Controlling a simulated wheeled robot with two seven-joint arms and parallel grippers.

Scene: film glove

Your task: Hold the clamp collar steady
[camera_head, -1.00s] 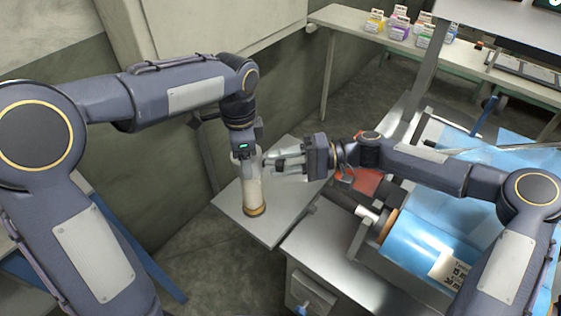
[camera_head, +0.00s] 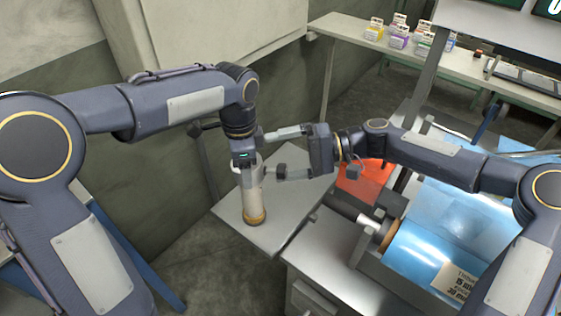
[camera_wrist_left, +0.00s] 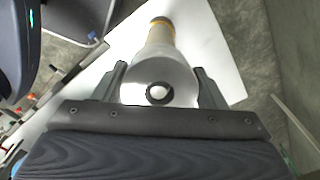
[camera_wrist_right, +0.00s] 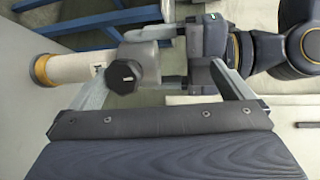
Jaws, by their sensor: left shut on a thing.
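An upright pale cylinder (camera_head: 254,203) with an amber base band stands on a light plate. At its top is the grey clamp collar (camera_wrist_right: 142,60), with a dark knob (camera_wrist_right: 124,77) on the side facing my right gripper. My left gripper (camera_head: 246,168) points down from above and is shut on the collar; the left wrist view shows its fingers (camera_wrist_left: 163,88) on both sides of the pale top, which has a dark-rimmed hole. My right gripper (camera_head: 267,156) is open, coming from the right, with its fingers spread apart near the knob. Contact there cannot be told.
The light plate (camera_head: 290,210) juts out beside a metal bench holding a roller with blue film (camera_head: 430,255). An orange-red sheet (camera_head: 362,185) lies behind the roller. A back shelf carries several small boxes (camera_head: 398,38). A wall is at the left.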

